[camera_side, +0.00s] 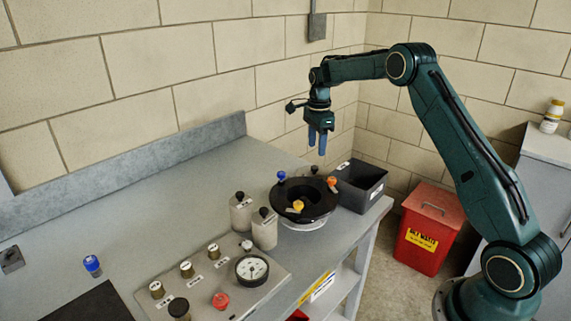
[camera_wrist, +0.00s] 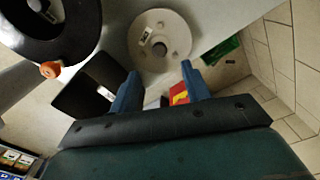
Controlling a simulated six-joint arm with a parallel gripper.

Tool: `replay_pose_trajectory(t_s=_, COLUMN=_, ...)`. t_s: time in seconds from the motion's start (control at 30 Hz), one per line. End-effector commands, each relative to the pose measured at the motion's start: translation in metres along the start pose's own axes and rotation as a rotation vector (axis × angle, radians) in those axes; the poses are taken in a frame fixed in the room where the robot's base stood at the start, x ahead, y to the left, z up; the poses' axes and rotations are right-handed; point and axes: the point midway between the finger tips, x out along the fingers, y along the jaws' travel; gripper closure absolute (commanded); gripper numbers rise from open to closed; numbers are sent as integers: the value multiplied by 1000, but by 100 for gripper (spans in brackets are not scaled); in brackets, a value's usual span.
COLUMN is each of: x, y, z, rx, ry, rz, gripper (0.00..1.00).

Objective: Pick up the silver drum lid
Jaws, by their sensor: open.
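The silver drum lid (camera_wrist: 178,28) is a pale round disc with a dark knob at its centre and a few small marks around it. In the wrist view it lies flat on the bench, beyond my fingertips. In the side view it is mostly hidden behind the black ring, and I cannot make it out clearly. My gripper (camera_side: 317,147) hangs with its blue fingers pointing down, above the far end of the bench. In the wrist view my gripper (camera_wrist: 161,69) is open, with nothing between the fingers, and the lid shows ahead of the gap.
A black ring with coloured knobs (camera_side: 323,205) stands in front of the lid. A dark open bin (camera_side: 362,200) stands right of it, at the bench edge. Two pale bottles (camera_side: 265,233) and a gauge panel (camera_side: 200,280) are nearer. A red waste bin (camera_side: 425,218) stands on the floor.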

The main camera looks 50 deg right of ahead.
Motion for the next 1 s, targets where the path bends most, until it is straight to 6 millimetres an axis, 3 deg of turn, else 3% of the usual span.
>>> replay_pose_trajectory(t_s=0.2, x=20, y=0, z=0, rx=0, ry=0, rz=1, gripper=53)
replay_pose_trajectory(t_s=0.57, x=27, y=0, z=1, rx=0, ry=0, rz=1, gripper=53)
replay_pose_trajectory(t_s=1.0, x=70, y=0, z=4, rx=-1, ry=1, rz=1, gripper=53)
